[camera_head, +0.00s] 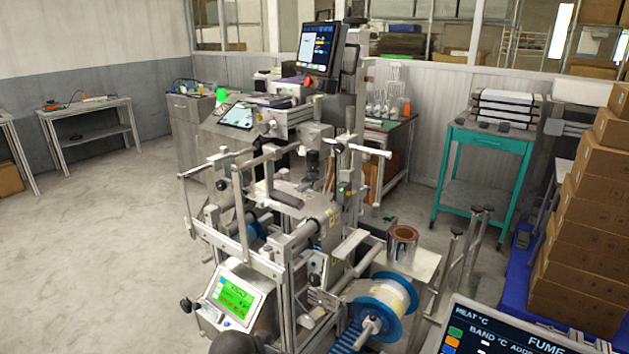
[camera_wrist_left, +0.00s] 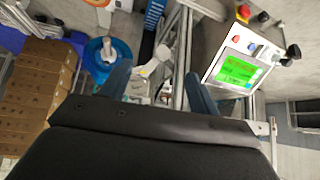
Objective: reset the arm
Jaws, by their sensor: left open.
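My left gripper (camera_wrist_left: 159,82) shows in the left wrist view with its two dark blue-grey fingers spread apart and nothing visible between them. Beyond the fingers are the metal rails of a machine. A dark rounded shape at the bottom edge of the head view may be part of my left arm; the fingers cannot be made out there. My right gripper is in neither view. A reel with blue flanges and pale film (camera_head: 392,294) sits on the machine's front right side. Its blue flange also shows in the wrist view (camera_wrist_left: 96,68), left of the fingers.
The tall metal machine (camera_head: 290,190) fills the middle, with a green-screened panel (camera_head: 236,293) at its front left. A copper-coloured roll (camera_head: 403,243) stands on a small plate. Stacked cartons (camera_head: 585,235) and a teal table (camera_head: 487,138) are at right. The left floor is open.

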